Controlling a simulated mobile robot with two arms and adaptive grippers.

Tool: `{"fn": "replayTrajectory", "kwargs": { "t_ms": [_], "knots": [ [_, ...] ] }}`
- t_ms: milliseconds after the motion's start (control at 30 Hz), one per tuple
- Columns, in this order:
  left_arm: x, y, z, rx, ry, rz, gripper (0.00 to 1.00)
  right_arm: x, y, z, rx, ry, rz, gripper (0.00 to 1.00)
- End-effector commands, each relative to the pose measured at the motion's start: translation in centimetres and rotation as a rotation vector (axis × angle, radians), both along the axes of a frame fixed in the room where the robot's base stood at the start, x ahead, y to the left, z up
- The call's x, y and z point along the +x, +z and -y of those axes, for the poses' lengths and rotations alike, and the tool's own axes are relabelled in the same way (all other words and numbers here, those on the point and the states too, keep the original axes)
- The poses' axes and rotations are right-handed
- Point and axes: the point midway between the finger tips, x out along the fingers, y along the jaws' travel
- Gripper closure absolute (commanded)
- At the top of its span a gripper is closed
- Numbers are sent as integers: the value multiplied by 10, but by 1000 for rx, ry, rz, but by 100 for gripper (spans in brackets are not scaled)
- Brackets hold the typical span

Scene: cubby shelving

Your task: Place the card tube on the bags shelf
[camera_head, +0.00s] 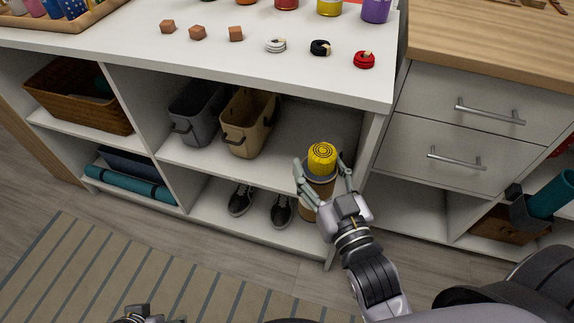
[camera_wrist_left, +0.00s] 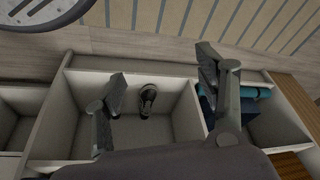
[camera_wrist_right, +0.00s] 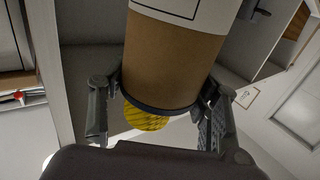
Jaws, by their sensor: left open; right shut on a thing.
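The card tube (camera_head: 319,190) is a brown cylinder with a dark rim and a yellow ribbed top (camera_head: 322,157). My right gripper (camera_head: 322,172) is shut on it, with a finger on each side near the rim. In the right wrist view the tube (camera_wrist_right: 170,60) shows a white label. In the head view it is upright or nearly so, in front of the right end of the cubby unit. The shelf (camera_head: 190,156) with a grey bag-like bin (camera_head: 195,112) and a tan one (camera_head: 247,122) is behind it. My left gripper (camera_wrist_left: 165,88) is open and empty.
The shelf is bare right of the tan bin. Dark shoes (camera_head: 241,199) stand in the compartment below. A wicker basket (camera_head: 80,95) and a teal roll (camera_head: 130,184) are at left. Small items line the white top (camera_head: 340,80). Drawers (camera_head: 440,150) stand at right.

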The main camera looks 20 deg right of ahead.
Motion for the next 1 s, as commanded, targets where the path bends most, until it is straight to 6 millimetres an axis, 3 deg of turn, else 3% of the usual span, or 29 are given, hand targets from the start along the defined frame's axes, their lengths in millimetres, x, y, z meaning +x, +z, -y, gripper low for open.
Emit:
{"fn": "replayTrajectory", "kwargs": {
  "t_ms": [167,867,1000],
  "knots": [
    [-2,3,-1,0,0,3,35,11,-3,-1,0,1,6,84],
    [-2,-16,-1,0,0,3,35,160,-3,-4,0,0,5,84],
    [16,-12,5,-16,-6,82,35,176,-3,-4,0,1,4,84]
  ]
}}
